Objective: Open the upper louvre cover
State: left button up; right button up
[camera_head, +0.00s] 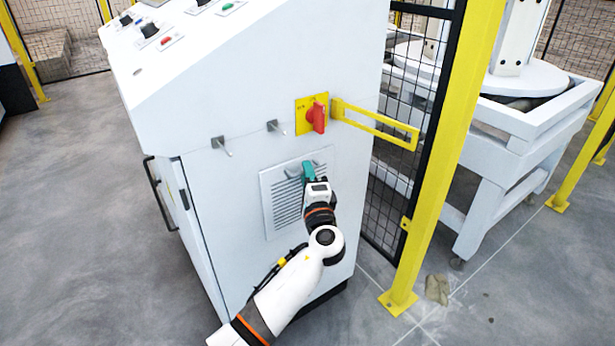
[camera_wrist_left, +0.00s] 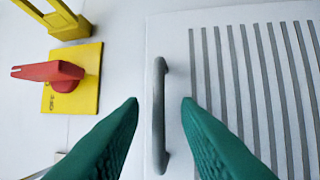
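The louvre cover (camera_head: 281,207) is a pale panel with grey slats on the side of the white cabinet. It lies flat against the cabinet wall. In the left wrist view its slats (camera_wrist_left: 257,80) fill the right side, and a grey bar handle (camera_wrist_left: 160,115) stands near its edge. My left gripper (camera_head: 308,170) is at the cover's upper part, with teal fingers. In the left wrist view the left gripper's fingers (camera_wrist_left: 160,103) are apart, one on each side of the handle, with gaps between. My right gripper is not in view.
A red rotary switch on a yellow plate (camera_head: 299,115) sits above the cover, beside a projecting yellow bracket (camera_head: 380,126). Two metal hooks (camera_head: 222,146) stick out of the cabinet (camera_head: 180,120). A yellow fence post (camera_head: 445,150) stands to the right.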

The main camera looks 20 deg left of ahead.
pick_arm(q)
jog(key=shift+w, duration=0.1)
grip_shut()
dwell(0.4)
